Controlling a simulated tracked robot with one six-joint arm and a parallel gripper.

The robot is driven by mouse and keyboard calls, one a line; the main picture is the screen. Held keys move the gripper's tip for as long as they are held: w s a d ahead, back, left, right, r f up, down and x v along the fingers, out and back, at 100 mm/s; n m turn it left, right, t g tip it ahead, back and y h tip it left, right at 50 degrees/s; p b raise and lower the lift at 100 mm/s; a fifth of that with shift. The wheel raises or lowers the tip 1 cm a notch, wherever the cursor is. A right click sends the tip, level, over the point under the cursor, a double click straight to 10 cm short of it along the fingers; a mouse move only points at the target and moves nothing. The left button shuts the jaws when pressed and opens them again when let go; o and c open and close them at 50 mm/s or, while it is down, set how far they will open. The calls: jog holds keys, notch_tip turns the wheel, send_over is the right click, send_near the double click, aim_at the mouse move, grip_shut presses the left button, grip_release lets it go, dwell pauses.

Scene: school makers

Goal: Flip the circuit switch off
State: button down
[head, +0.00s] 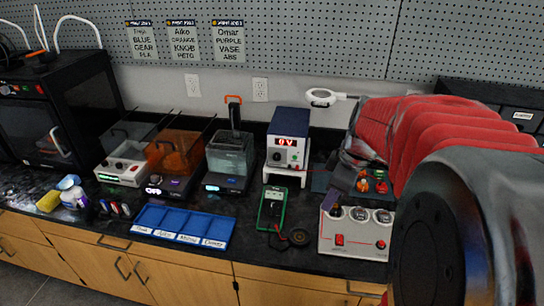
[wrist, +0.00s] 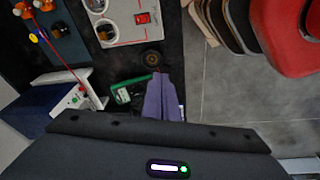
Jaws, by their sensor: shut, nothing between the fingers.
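The red rocker switch (head: 339,239) sits at the lower left of a pale grey circuit board (head: 352,252) near the counter's front edge. In the wrist view the switch (wrist: 143,19) is near the top, on the board (wrist: 125,36) beside round gauges. Which way the rocker is tipped is too small to tell. My gripper (wrist: 158,76) shows purple fingers closed together and empty. In the picture its tips lie below the switch, close to a small round dark disc (wrist: 152,58), apart from the switch. I cannot make out the gripper clearly in the head view.
A green multimeter (head: 272,209) lies left of the board. A power supply (head: 287,146) showing red digits stands behind it. A blue sorting tray (head: 184,226) lies further left. My red-sleeved arm hides the right side of the counter. Grey floor (wrist: 240,85) lies beyond the counter edge.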

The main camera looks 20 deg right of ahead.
jog(key=d+f+n+y, duration=0.1)
jog(key=d+f+n, duration=0.2)
jog(key=d, duration=0.8)
notch_tip(320, 180, down, 2)
jog(key=shift+s+d+f, duration=0.1)
jog(key=shift+s+d, duration=0.15)
jog(key=shift+s, duration=0.15)
jog(key=shift+f, duration=0.15)
send_over(340, 236)
jog(key=s, duration=0.1)
jog(key=shift+y, duration=0.3)
jog(key=f, duration=1.1)
jog(key=shift+d+f, duration=0.3)
jog(key=shift+f, duration=0.1)
jog(key=shift+w+d+f, duration=0.1)
jog(key=shift+f, duration=0.65)
